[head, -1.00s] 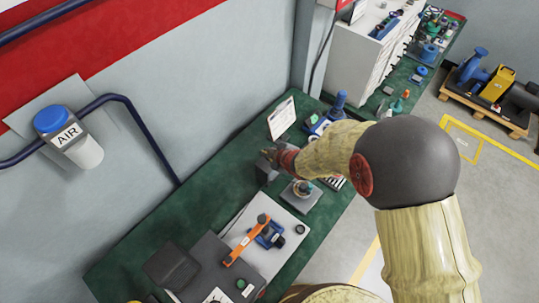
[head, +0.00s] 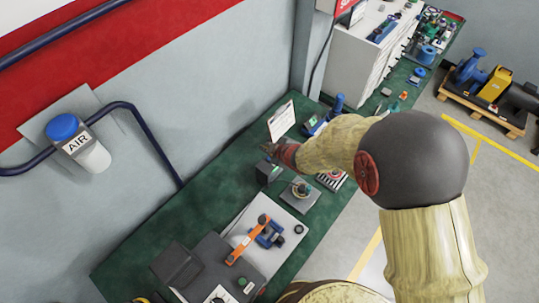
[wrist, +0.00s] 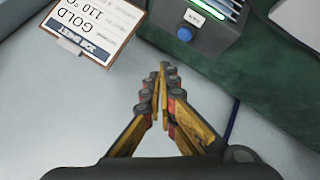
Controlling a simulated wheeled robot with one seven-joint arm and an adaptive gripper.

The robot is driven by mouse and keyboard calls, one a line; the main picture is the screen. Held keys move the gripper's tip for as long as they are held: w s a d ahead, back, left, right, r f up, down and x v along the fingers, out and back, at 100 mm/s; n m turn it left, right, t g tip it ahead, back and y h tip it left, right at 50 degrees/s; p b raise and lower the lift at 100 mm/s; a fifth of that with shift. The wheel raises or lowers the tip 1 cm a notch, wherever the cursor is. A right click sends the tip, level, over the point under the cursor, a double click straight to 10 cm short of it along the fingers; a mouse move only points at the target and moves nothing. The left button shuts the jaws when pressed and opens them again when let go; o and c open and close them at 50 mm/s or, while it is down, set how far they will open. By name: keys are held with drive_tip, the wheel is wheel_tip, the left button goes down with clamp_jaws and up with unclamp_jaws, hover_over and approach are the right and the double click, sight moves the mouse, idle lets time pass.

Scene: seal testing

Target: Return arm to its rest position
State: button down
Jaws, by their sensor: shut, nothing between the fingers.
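My gripper (head: 270,152) is at the end of my outstretched arm in the head view, over the back part of the green bench (head: 150,232). It is near a white job sheet on a stand (head: 282,121) and a small grey box (head: 268,172). In the wrist view the fingers of my gripper (wrist: 165,72) are together and hold nothing. Behind them is a plain pale grey surface.
A square plate with a fitting (head: 300,207) lies right of my gripper. An orange-handled tool (head: 248,240) and a dark case (head: 178,266) are nearer on the bench. A white drawer cabinet (head: 345,68) stands behind. A blue-capped AIR unit (head: 85,150) is on the wall.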

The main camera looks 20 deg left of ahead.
drive_tip(key=shift+r+p, duration=0.35)
drive_tip(key=shift+r, duration=0.4)
drive_tip(key=s+d+f+m+g+h, duration=0.1)
drive_tip(key=s+d+m+h, duration=0.15)
drive_tip(key=d, duration=0.45)
drive_tip(key=s+d+f+m+h, duration=0.1)
drive_tip(key=s+d+m+h, duration=0.15)
drive_tip(key=d, duration=0.45)
drive_tip(key=s+d+r+m+h+b, duration=0.1)
drive_tip(key=s+d+r+m+b, duration=0.2)
drive_tip(key=d, duration=0.6)
drive_tip(key=s+d+r+m+t+b, duration=0.1)
drive_tip(key=s+d+r+m+b, duration=0.3)
drive_tip(key=s+d+r+m, duration=0.3)
drive_tip(key=s+d+r+m+h+b, duration=0.1)
drive_tip(key=s+d+r+m+b, duration=0.3)
drive_tip(key=d+r, duration=0.6)
drive_tip(key=s+d+m, duration=0.1)
drive_tip(key=d, duration=0.1)
drive_tip(key=shift+d+r+h, duration=0.25)
drive_tip(key=shift+d+h, duration=0.05)
drive_tip(key=shift+d, duration=0.1)
